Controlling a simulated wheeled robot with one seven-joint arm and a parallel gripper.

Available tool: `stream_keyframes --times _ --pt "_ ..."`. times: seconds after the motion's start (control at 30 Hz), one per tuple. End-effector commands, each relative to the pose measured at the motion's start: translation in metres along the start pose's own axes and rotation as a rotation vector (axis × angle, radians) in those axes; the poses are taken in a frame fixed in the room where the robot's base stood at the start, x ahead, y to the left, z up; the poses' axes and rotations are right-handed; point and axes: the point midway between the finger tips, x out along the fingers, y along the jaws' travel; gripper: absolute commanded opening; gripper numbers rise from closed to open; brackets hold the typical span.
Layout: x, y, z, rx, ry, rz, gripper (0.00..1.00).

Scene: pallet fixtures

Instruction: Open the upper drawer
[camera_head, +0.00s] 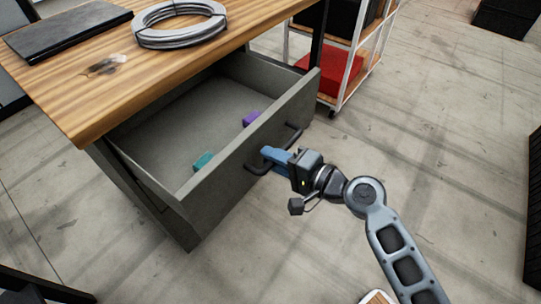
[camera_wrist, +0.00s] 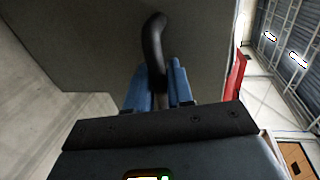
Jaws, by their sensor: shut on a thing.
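The upper drawer (camera_head: 245,150) is a grey drawer under a wooden tabletop, and it stands pulled well out in the head view. A teal block (camera_head: 203,161) and a purple block (camera_head: 251,118) lie inside the drawer.
A coil of grey hose (camera_head: 180,22) and a dark flat case (camera_head: 68,30) lie on the wooden tabletop (camera_head: 110,85). A white-framed cart (camera_head: 357,60) with a red box (camera_head: 328,70) stands behind the drawer.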

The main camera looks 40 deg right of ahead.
Motion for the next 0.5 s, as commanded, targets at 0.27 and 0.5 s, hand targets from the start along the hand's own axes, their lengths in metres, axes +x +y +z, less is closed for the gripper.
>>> stream_keyframes --times 0.27,0.5 --pt "0.0000 0.0012 -0.0003 0.001 0.001 0.002 0.28" --pt "0.0002 0.0005 -0.0002 0.000 0.000 0.001 0.38"
